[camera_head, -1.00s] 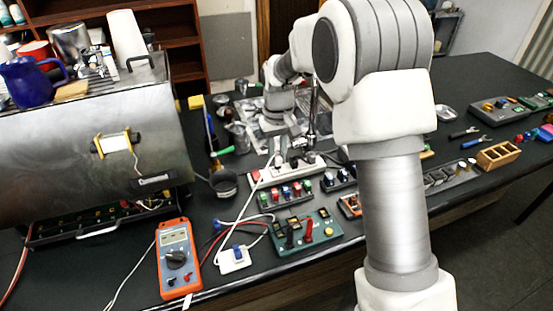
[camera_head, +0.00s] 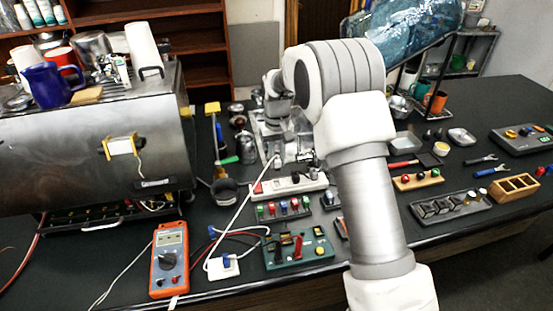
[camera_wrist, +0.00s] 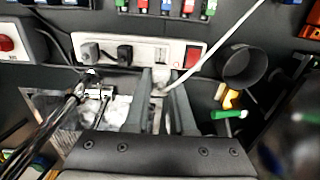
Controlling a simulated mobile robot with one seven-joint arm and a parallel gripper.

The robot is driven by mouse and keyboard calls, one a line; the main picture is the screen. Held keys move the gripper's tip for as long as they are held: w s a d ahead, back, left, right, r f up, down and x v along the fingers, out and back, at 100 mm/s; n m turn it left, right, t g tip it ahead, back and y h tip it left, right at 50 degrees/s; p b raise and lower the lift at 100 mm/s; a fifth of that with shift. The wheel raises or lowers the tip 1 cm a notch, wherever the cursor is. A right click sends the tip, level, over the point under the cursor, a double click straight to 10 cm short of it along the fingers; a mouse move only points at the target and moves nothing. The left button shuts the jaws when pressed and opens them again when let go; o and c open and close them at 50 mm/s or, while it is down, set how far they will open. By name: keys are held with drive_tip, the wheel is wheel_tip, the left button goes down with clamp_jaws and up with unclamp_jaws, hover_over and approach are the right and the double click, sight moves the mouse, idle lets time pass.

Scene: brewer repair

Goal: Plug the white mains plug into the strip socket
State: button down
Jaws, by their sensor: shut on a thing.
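The white power strip (camera_head: 285,186) lies on the dark bench, and it also shows in the wrist view (camera_wrist: 141,40). My gripper (camera_wrist: 162,88) is shut on the white mains plug (camera_wrist: 158,91), which is mostly hidden between the fingers. The fingertips are close to the strip's edge by the bare socket; whether the plug touches it I cannot tell. The white cable (camera_wrist: 222,43) runs from the plug past the red switch.
A dark cup (camera_wrist: 241,66) and a green-handled tool (camera_wrist: 228,114) are beside the strip. An orange multimeter (camera_head: 170,260), a green board (camera_head: 298,250) and a row of coloured buttons (camera_head: 284,208) are in front. The steel brewer (camera_head: 80,150) stands left.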

drive_tip(key=shift+f, duration=0.1)
drive_tip(key=shift+f+b, duration=1.75)
drive_tip(key=shift+f, duration=1.1)
drive_tip(key=shift+f+b, duration=0.55)
drive_tip(key=shift+f, duration=0.2)
drive_tip(key=c, duration=0.7)
unclamp_jaws()
drive_tip(key=shift+r, duration=0.1)
wheel_tip(320, 180, up, 17)
drive_tip(key=shift+r, duration=0.15)
drive_tip(key=shift+r, duration=0.1)
